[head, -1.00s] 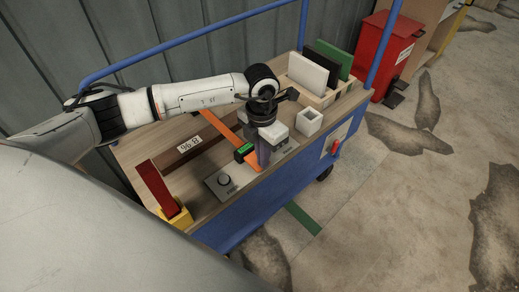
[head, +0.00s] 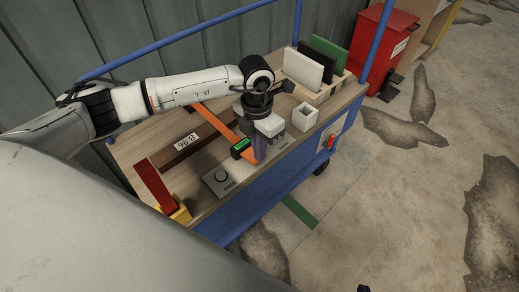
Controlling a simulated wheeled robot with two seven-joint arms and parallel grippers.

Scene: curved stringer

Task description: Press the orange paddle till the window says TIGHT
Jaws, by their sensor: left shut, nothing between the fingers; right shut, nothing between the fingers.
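A long orange strip (head: 216,121) runs across the wooden cart top, and its near end, which looks like the orange paddle (head: 249,156), lies beside my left gripper. A small window (head: 240,147) glowing green sits on the strip; its text is too small to read. My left gripper (head: 259,154) points down, shut and empty, its fingertips at the paddle's right side; I cannot tell whether they touch it. A small dark shape at the bottom edge seems to be the tip of my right gripper (head: 363,288), shut, far from the paddle and mostly cut off.
A grey plate with a round knob (head: 222,177) lies left of the paddle. A red bar in a yellow block (head: 180,213) stands front left. Blue rails (head: 184,40) edge the cart.

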